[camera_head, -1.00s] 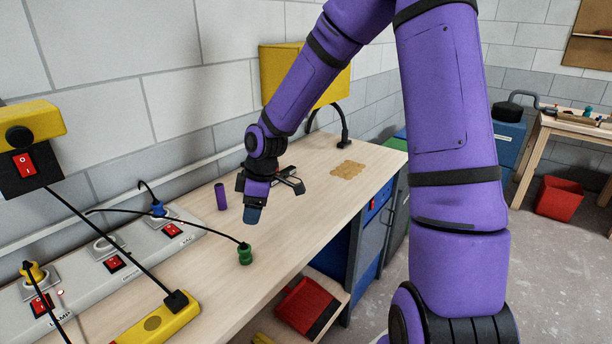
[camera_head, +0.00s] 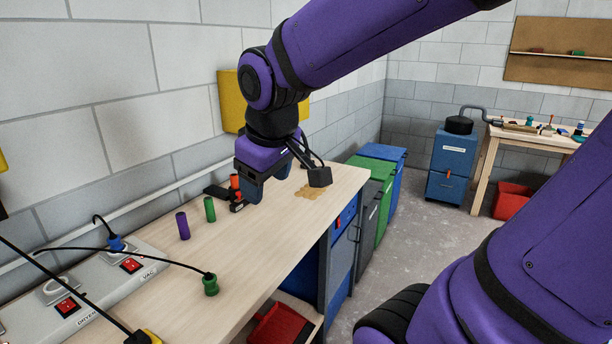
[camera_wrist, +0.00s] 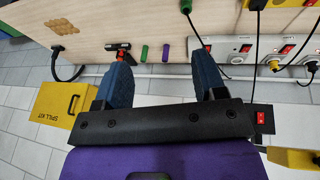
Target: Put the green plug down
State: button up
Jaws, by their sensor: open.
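The green plug (camera_head: 210,284) stands on the wooden bench top (camera_head: 262,240), near its front edge, with a black cable running from its top toward the left. It also shows at the top edge of the wrist view (camera_wrist: 186,6), partly cut off. My gripper (camera_head: 266,176) is open, with its blue fingers apart above the back part of the bench, well away from the plug. In the wrist view my gripper (camera_wrist: 160,60) has nothing between its fingers.
A purple cylinder (camera_head: 183,226), a green cylinder (camera_head: 210,209) and an orange-and-black tool (camera_wrist: 118,47) are near the wall. A grey socket strip (camera_head: 140,265) with red switches and a blue plug (camera_head: 115,243) lies left. Brown patches (camera_head: 312,191) mark the bench's far end.

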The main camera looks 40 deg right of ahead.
jog(key=s+d+r+m+t+y, duration=0.1)
jog(key=s+r+m, duration=0.2)
jog(key=s, duration=0.5)
jog(key=shift+s, duration=0.4)
